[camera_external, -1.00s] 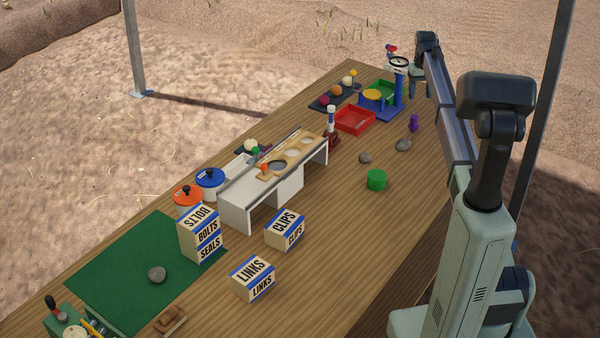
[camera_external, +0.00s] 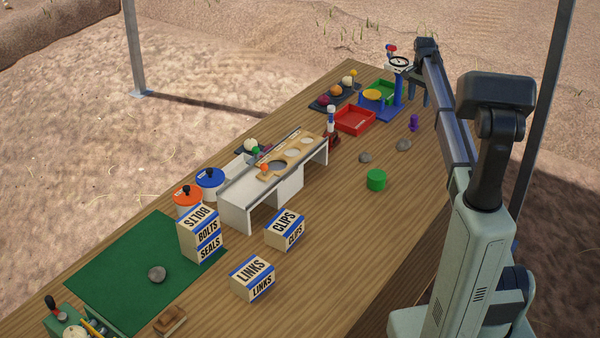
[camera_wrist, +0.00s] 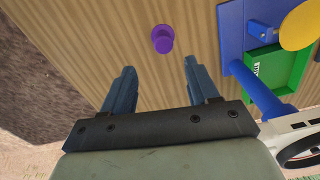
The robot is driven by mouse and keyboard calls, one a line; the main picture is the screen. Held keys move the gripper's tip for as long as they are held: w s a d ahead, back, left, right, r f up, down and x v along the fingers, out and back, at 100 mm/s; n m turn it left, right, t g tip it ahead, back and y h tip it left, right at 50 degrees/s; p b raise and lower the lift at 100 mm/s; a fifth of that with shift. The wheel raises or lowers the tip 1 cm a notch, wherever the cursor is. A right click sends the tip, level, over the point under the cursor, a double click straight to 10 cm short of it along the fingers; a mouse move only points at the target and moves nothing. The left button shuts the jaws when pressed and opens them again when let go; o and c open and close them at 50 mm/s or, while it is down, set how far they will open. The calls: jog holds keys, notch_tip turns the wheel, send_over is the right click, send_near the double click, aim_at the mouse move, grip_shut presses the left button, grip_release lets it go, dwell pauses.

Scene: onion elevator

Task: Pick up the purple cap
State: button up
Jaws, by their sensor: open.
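The purple cap (camera_external: 413,122) stands on the wooden table near its far right part in the external view. In the wrist view the purple cap (camera_wrist: 162,39) shows from above, beyond my fingertips and roughly centred between them. My gripper (camera_wrist: 158,66) is open, with its two blue-grey fingers apart and nothing between them. In the external view my gripper (camera_external: 418,98) is at the far end of the arm, beyond the cap and apart from it.
A blue stand (camera_external: 393,100) with a yellow disc and a green tray (camera_wrist: 279,70) is close to the gripper's side. A red tray (camera_external: 354,119) lies left of the cap. Grey stones (camera_external: 404,145) and a green cylinder (camera_external: 376,180) lie nearer. Bare table surrounds the cap.

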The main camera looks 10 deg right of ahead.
aim_at(414, 123)
notch_tip(414, 123, down, 6)
jog(key=shift+f, duration=0.15)
jog(key=shift+w+a+f, duration=0.1)
jog(key=shift+a+f, duration=0.1)
jog(key=shift+f, duration=1.15)
jog(key=shift+a+f, duration=0.15)
jog(key=shift+f, duration=1.15)
jog(key=c, duration=0.9)
jog(key=shift+r, duration=0.1)
